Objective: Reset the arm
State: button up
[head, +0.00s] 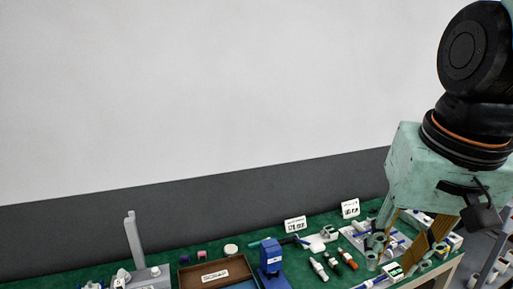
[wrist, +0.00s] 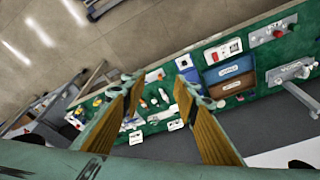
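My gripper (head: 401,257) hangs from my arm at the right of the head view, in front of the right part of the green bench (head: 165,262). In the wrist view my gripper (wrist: 159,82) shows two fingers spread wide apart. Nothing is held between them. The bench (wrist: 262,104) lies beyond the fingertips, which look to be above it; the exact height is hard to tell.
A brown tray with a label (head: 188,279) and a blue device (head: 271,258) stand on the bench. Small parts, a grey fixture (head: 133,243) and two white signs (head: 295,224) (head: 350,208) are around them. Open floor (wrist: 150,30) shows in the wrist view.

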jog(key=s+a+n, duration=0.2)
jog(key=s, duration=0.8)
jog(key=shift+r+n+t, duration=0.3)
jog(key=shift+n+t, duration=0.1)
dwell(0.7)
